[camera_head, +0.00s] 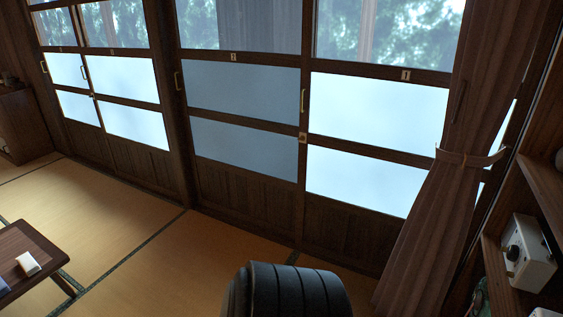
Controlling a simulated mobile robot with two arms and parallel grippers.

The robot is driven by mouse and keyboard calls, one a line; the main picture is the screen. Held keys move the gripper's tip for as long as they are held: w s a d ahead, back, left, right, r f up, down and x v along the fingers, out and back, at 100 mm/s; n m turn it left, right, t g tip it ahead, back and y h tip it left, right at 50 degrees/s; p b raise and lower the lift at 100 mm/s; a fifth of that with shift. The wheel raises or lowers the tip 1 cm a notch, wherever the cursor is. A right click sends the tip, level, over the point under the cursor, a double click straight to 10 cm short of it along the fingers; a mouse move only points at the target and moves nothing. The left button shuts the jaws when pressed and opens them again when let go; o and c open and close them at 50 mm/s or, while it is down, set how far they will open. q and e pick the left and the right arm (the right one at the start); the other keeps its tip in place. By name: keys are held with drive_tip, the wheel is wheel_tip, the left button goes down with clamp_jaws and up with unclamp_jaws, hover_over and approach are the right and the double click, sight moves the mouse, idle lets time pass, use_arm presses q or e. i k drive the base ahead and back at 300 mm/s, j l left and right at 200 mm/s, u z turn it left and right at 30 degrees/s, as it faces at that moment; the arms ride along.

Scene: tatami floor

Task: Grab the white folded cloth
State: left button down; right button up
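A small white folded cloth (28,263) lies on a low dark wooden table (40,243) at the lower left of the head view. A bluish item (3,285) lies beside it at the picture's left edge, mostly cut off. Neither of my grippers is in view, so their state and their distance from the cloth do not show.
Sliding doors with frosted panes (375,112) run across the back. A brown curtain (432,215) hangs at the right, beside shelves holding a white device (530,254). A dark ribbed rounded object (290,291) stands at bottom centre. Tatami (140,215) lies clear between table and doors.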

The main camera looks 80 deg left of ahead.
sight(30, 266)
drive_tip(key=u, duration=4.45)
drive_tip(key=i+u, duration=0.15)
drive_tip(key=i+l+z, duration=0.1)
drive_tip(key=i, duration=1.85)
